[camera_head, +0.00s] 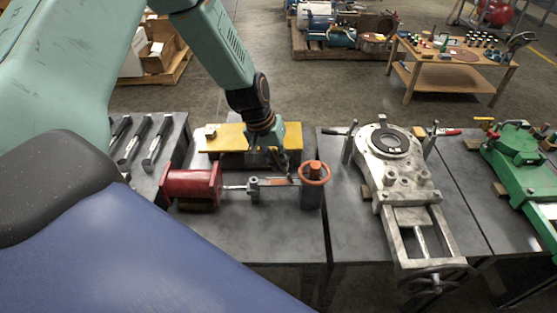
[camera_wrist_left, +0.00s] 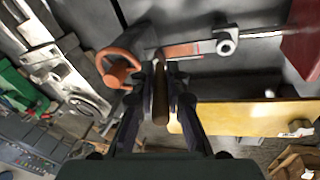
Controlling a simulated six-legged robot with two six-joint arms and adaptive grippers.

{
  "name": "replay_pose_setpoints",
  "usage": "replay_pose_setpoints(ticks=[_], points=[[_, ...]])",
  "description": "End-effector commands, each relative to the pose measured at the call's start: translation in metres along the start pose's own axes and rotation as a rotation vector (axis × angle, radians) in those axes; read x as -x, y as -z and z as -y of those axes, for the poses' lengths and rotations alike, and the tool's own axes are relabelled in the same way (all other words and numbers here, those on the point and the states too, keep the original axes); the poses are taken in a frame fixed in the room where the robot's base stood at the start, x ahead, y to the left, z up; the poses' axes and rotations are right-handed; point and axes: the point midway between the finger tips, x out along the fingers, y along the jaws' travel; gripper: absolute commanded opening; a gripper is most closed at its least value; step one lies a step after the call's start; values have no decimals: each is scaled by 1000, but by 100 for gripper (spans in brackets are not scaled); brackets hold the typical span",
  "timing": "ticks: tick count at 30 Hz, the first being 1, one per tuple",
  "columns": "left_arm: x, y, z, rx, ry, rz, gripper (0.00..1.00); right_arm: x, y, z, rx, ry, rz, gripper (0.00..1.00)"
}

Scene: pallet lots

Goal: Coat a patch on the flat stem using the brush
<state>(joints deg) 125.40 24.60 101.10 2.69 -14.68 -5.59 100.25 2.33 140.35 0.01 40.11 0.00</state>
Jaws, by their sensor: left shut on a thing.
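The flat stem (camera_head: 272,183) is a thin grey bar running between a small clamp and a grey post with an orange handwheel (camera_head: 314,173). In the left wrist view the stem (camera_wrist_left: 182,51) shows a reddish mark near its middle. My left gripper (camera_head: 277,160) is over the stem, just left of the handwheel. It is shut on the brush, whose brown handle (camera_wrist_left: 160,95) shows between the fingers in the left wrist view. The brush tip points toward the stem; I cannot tell whether it touches. My right gripper is out of view.
A red block (camera_head: 192,186) stands left of the stem, joined by a rod. A yellow board (camera_head: 225,137) lies behind the gripper. Several dark-handled tools (camera_head: 160,138) lie on the left table. A grey valve (camera_head: 391,160) and a green one (camera_head: 520,155) stand to the right.

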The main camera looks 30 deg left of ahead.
Motion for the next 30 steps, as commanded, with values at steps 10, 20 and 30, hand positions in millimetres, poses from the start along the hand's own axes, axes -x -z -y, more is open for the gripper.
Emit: replay_pose_setpoints(ticks=[10, 20, 30], points=[[22, 1, -5, 4, 1, -3, 0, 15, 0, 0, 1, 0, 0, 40], [45, 4, -11, 7, 2, -2, 0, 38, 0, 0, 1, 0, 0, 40], [73, 9, -23, 6, 2, -3, 0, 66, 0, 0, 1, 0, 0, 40]])
